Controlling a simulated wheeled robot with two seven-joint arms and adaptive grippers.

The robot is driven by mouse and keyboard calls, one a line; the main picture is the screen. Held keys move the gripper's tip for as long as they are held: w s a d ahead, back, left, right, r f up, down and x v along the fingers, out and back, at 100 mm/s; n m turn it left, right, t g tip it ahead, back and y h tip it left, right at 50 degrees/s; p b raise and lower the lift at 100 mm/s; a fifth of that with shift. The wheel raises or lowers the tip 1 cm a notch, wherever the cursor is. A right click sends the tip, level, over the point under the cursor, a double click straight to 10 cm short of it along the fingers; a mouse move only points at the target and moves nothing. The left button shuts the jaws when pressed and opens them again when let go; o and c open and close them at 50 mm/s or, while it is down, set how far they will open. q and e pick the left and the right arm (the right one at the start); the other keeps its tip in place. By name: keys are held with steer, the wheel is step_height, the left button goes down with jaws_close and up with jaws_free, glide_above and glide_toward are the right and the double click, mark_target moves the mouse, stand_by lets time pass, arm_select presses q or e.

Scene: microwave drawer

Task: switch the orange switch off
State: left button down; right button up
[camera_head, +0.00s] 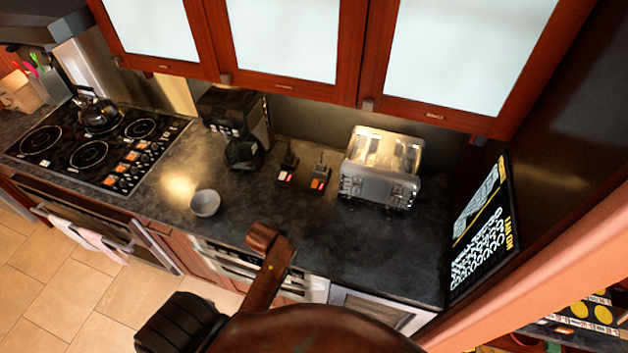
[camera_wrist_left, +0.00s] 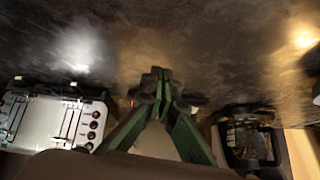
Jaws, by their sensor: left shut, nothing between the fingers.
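The orange switch (camera_head: 318,181) is a small dark box with an orange face and a thin upright lever, on the counter left of the toaster. A similar switch with a red face (camera_head: 286,172) stands just left of it. My left gripper (camera_wrist_left: 157,76) shows in the left wrist view, its dark green fingers shut and empty over the counter between toaster and coffee maker. The fingers partly hide the switches; a small reddish spot (camera_wrist_left: 133,103) shows beside them, and I cannot tell contact. In the head view brown arm parts show, but no fingers. My right gripper is not seen.
The toaster (camera_head: 381,170) stands right of the switches and the coffee maker (camera_head: 236,125) left. A bowl (camera_head: 205,203) sits near the counter's front edge. Cabinets (camera_head: 285,40) overhang the back. The counter in front of the switches (camera_head: 330,235) is clear.

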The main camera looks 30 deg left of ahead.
arm_select(q)
steer(key=w+a+r+t, duration=0.1)
steer(key=w+r, duration=0.2)
steer(key=w, duration=0.5)
steer(key=w+a+r+n+t, duration=0.1)
steer(key=w+r, duration=0.3)
steer(key=w, duration=0.5)
steer(key=shift+n+t, duration=0.3)
steer(key=shift+t, duration=0.2)
steer(key=shift+w, duration=0.1)
steer(key=p, duration=0.1)
glide_above(314, 186)
step_height(314, 186, down, 6)
steer(key=shift+f, duration=0.1)
step_height(314, 186, down, 2)
steer(key=shift+f+y, duration=0.25)
steer(key=shift+y, duration=0.05)
steer(key=shift+f, duration=0.7)
